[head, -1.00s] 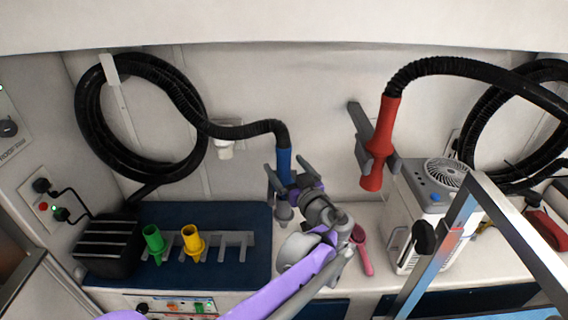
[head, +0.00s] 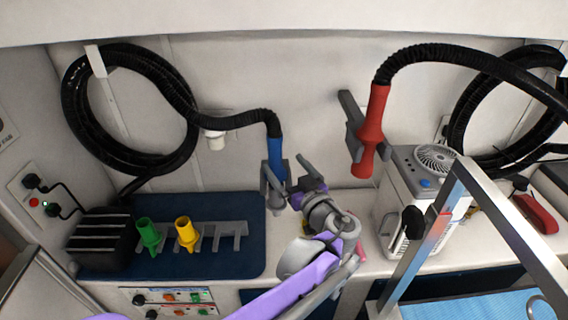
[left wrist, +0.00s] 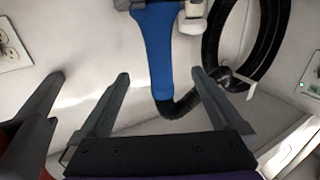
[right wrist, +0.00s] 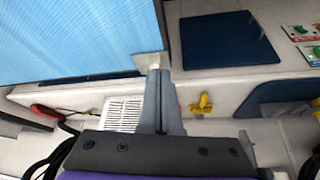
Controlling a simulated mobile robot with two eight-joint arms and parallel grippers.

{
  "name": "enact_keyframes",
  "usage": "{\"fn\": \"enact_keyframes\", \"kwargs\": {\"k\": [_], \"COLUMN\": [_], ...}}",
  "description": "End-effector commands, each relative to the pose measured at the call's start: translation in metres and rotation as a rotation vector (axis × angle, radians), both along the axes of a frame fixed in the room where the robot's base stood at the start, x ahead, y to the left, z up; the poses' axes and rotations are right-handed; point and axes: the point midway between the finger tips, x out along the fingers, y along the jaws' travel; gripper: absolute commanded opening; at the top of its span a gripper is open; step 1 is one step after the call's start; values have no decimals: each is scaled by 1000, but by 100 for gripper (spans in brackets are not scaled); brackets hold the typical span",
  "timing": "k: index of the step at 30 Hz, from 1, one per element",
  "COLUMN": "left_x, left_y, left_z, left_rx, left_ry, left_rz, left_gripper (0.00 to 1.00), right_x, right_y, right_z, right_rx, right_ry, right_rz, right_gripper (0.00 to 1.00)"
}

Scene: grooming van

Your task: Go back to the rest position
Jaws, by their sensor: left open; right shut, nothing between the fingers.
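My left gripper (head: 308,172) is open and empty, just right of the blue nozzle (head: 275,152) in the head view. The blue nozzle hangs upright at a grey wall holder (head: 266,190), on the end of a black hose. In the left wrist view, the blue nozzle (left wrist: 157,50) shows beyond and between the spread fingers (left wrist: 160,76), apart from them. My right gripper (right wrist: 160,72) is shut and empty in the right wrist view. It is not seen in the head view.
A red nozzle (head: 372,130) hangs at the right, above a white fan unit (head: 405,205). A metal frame (head: 420,235) stands in front of it beside a blue table top (head: 500,308). Green (head: 148,235) and yellow (head: 187,234) nozzles stand in a rack at the left.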

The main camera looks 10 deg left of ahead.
Motion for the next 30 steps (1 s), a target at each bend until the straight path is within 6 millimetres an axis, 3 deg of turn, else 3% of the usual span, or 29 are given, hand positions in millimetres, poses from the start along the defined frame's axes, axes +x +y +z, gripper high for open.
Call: {"fn": "enact_keyframes", "kwargs": {"k": [20, 23, 26, 30], "left_x": [-8, -21, -50, -112], "left_y": [2, 23, 56, 94], "left_z": [-2, -15, -41, -90], "left_rx": [-2, -13, -38, -113], "left_ry": [20, 119, 307, 622], "left_rz": [6, 30, 51, 13], "left_gripper": [100, 100, 100, 100], "right_x": [0, 0, 0, 0], "right_y": [0, 0, 0, 0], "right_z": [1, 1, 1, 1], "right_rx": [0, 0, 0, 0], "right_ry": [0, 0, -1, -1], "right_rz": [0, 0, 0, 0], "right_gripper": [0, 0, 0, 0]}}
